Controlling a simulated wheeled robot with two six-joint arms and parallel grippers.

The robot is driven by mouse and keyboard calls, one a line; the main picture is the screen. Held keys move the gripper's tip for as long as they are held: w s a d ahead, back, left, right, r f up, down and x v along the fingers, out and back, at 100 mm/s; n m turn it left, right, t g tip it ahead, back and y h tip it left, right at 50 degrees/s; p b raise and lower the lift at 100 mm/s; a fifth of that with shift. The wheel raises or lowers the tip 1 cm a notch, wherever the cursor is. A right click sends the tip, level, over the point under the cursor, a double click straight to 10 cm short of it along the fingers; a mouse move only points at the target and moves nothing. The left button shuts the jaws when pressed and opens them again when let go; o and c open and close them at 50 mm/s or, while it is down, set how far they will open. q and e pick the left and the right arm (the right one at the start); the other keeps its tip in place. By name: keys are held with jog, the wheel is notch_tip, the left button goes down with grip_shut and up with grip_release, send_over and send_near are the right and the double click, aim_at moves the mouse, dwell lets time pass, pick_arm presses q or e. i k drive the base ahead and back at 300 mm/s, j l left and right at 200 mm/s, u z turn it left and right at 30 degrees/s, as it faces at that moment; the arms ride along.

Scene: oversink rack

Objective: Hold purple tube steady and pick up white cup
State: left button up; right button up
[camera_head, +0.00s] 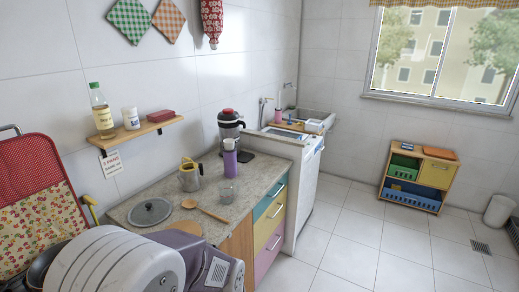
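A purple tube (230,163), with a dark cap and a pale label, stands upright on the stone counter. A small white cup-like container (131,118) with dark marks on its front stands on the wooden wall shelf, between an oil bottle and a red box. Its top is too small to tell whether it is open. One of my arms fills the lower left, and its large white and grey parts cover the near end of the counter. Neither gripper's fingers show, and nothing visible touches the tube or the white container.
The counter (257,172) holds a metal pitcher (190,178), a clear glass (228,191), a pot lid (150,211), a wooden spoon (211,213) and a blender (229,130). The oil bottle (101,112) and red box (160,116) share the shelf (138,132).

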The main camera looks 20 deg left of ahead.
aim_at(229, 144)
jog(key=i+l+u, duration=0.1)
jog(key=i+u, duration=0.35)
jog(key=i+l+u, duration=0.3)
jog(key=i+u, duration=0.15)
jog(key=i+l+u, duration=0.85)
jog(key=l, duration=0.2)
jog(key=i+l+u, duration=0.25)
jog(key=l+u, duration=0.2)
jog(key=l, duration=0.2)
jog(key=i+l+u, duration=0.15)
jog(key=l+u, duration=0.3)
jog(key=l, duration=0.25)
